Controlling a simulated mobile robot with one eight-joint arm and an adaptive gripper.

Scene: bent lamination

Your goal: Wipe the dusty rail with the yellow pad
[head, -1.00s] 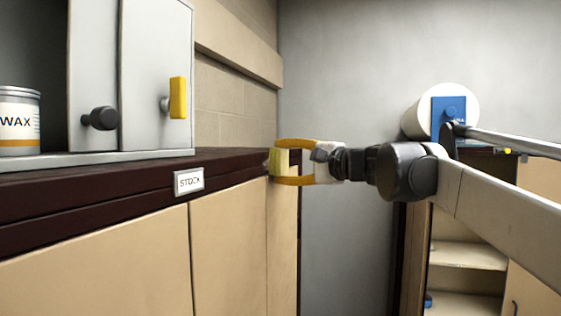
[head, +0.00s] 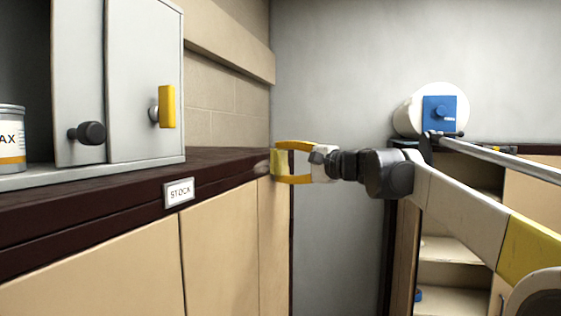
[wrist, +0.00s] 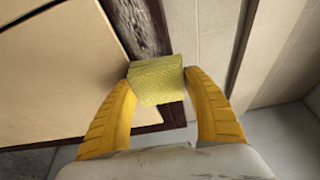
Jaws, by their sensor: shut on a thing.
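My gripper (head: 283,163) is shut on the yellow pad (head: 277,162), at the far end of the counter front. In the wrist view the textured pad (wrist: 157,80) sits between the two yellow fingers (wrist: 162,92). The rail appears to be the dark brown strip (head: 90,209) along the counter's front edge. In the wrist view its surface (wrist: 141,25) looks grey and speckled beyond the pad. The pad overlaps this strip in both views; I cannot tell for sure whether it touches.
A grey cabinet (head: 145,85) with a yellow handle (head: 167,107) and a wax can (head: 10,140) are on the counter at left. A STOCK label (head: 179,192) is on the strip.

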